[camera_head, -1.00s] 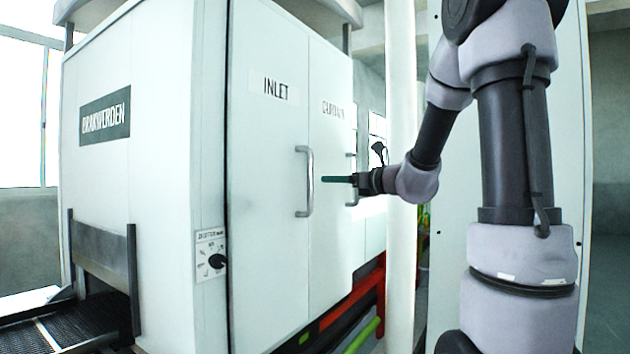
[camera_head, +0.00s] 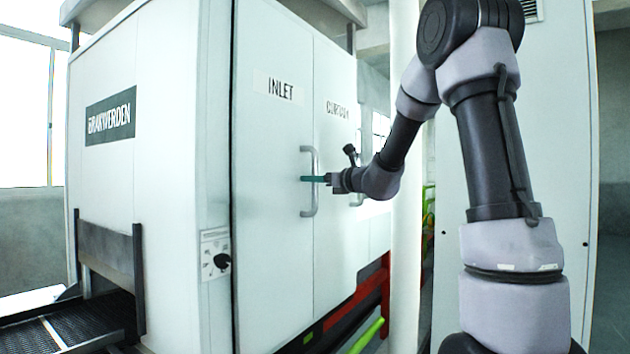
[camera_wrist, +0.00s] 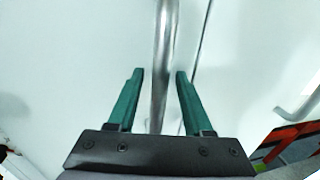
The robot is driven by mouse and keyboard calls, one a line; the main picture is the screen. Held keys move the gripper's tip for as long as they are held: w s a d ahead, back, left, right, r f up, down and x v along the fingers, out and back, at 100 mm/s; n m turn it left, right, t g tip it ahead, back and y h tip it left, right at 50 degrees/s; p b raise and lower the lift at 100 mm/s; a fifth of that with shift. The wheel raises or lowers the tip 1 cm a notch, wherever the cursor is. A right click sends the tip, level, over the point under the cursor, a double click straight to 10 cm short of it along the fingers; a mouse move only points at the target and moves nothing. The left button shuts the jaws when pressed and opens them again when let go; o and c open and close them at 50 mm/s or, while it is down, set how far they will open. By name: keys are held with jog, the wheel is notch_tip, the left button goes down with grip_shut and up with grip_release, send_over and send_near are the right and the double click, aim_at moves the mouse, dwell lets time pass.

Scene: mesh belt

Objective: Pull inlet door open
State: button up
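The inlet door (camera_head: 271,240) is a tall white panel with an "INLET" label near its top, and it looks shut, flush with the panel beside it. Its handle (camera_head: 314,203) is a vertical silver bar on the right edge of the door. My gripper (camera_head: 308,179) is at mid-height of this handle. In the wrist view the green fingers of my gripper (camera_wrist: 157,80) are open, one on each side of the handle bar (camera_wrist: 163,62), with a gap visible on both sides. In the head view the fingertips overlap the bar.
The neighbouring door (camera_head: 337,185) has its own handle (camera_head: 358,196) just right of my gripper. A white pillar (camera_head: 407,230) stands close to my arm. A control dial (camera_head: 221,261) is on the cabinet's left. The mesh belt (camera_head: 75,325) is at lower left.

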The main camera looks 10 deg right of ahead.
grip_shut()
dwell(1.2)
